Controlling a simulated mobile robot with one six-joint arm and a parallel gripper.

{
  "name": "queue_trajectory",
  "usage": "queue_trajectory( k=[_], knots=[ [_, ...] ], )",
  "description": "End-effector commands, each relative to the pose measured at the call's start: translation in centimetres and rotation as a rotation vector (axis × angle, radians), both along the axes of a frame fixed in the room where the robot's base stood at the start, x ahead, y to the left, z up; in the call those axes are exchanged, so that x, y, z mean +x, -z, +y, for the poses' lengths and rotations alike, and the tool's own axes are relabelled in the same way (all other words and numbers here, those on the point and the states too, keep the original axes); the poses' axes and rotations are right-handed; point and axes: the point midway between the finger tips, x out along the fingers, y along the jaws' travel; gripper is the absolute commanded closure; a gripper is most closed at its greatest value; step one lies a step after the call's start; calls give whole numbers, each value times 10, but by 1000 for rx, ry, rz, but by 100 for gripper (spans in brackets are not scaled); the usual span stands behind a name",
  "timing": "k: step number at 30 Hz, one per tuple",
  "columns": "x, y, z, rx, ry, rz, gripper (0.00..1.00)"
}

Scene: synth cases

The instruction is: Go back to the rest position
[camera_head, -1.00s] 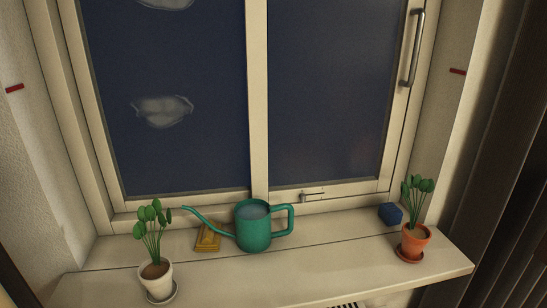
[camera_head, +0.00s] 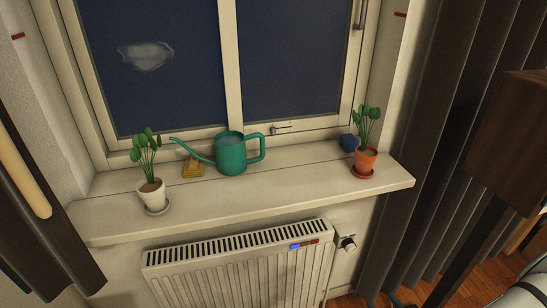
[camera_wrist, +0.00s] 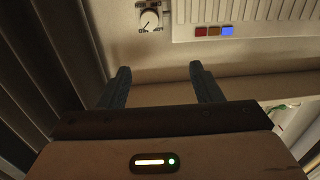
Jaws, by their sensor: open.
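My gripper (camera_wrist: 158,72) shows in the wrist view with its two dark fingers wide apart and nothing between them. The fingers point toward the wall near the radiator (camera_wrist: 250,15) and its round white knob (camera_wrist: 150,20); I cannot tell the distance. In the head view I do not make out my gripper. The radiator (camera_head: 240,265) is below the window sill there, with the knob (camera_head: 348,243) at its right end.
On the sill (camera_head: 270,190) stand a white-potted plant (camera_head: 151,190), a yellow block (camera_head: 193,168), a green watering can (camera_head: 231,155), a blue object (camera_head: 348,143) and an orange-potted plant (camera_head: 366,160). Dark curtains (camera_head: 440,130) hang at right, before them a brown box-shaped thing (camera_head: 510,135).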

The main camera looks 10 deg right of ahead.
Motion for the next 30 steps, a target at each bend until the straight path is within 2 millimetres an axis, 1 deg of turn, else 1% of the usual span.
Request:
queue_trajectory(
  k=[1,3,8,11,14,17,18,20,21,23,24,26,29,30],
  knots=[
    [6,-8,5,-45,-41,-8,41],
    [12,-18,12,-110,-95,-23,41],
    [26,-42,28,-289,-232,-71,41],
    [35,-61,41,-429,-337,-119,41],
    [43,-84,59,-606,-470,-194,41],
    [51,-113,84,-835,-642,-319,41],
    [53,-125,96,-940,-719,-385,41],
    [54,-142,113,-1090,-830,-497,41],
    [53,-153,124,-1187,-902,-579,41],
    [51,-167,140,-1328,-1005,-712,41],
    [49,-177,150,-1417,-1072,-811,41],
    [45,-190,163,-1547,-1164,-969,41],
    [36,-210,183,-1738,-1303,-1267,41],
    [32,-218,190,-1805,-1352,-1400,41]
  ],
)
